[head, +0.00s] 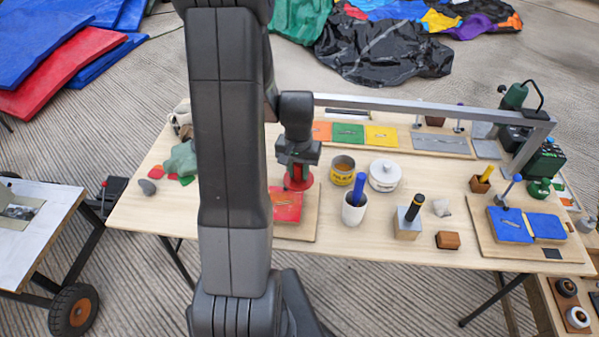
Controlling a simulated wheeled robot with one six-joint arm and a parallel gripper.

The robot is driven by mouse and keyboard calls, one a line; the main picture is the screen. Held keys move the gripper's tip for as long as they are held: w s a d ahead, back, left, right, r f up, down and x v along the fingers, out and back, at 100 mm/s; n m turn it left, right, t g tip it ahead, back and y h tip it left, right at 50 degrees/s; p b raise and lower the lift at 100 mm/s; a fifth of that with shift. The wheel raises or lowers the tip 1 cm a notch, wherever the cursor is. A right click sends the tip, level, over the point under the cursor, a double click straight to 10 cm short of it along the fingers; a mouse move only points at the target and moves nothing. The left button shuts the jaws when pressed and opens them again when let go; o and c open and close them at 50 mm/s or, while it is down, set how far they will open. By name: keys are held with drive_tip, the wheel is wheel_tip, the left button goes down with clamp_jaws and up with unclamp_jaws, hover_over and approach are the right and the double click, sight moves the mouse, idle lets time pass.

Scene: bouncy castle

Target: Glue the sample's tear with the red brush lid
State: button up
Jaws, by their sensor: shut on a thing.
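My gripper (297,163) points down over the table and is shut on the red brush lid (299,181). The lid's round red rim shows below the fingers; a brush under it cannot be made out. The red sample (286,207) lies flat on a wooden board (298,230) just below and in front of the lid. A pale mark, perhaps the tear, shows on the sample. My arm hides the left part of the board. I cannot tell whether the lid's brush touches the sample. A yellow tin (343,178), open with brown contents, stands right of my gripper.
Right of the board stand a white cup (353,212) with a blue handle, a white lidded pot (385,178) and a metal block (408,225) with a dark handle. Coloured swatches (348,133) lie behind under a metal rail (430,106). Blue pieces (528,226) lie clamped at right.

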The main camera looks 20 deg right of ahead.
drive_tip(key=shift+r+p, duration=0.45)
drive_tip(key=shift+r, duration=0.6)
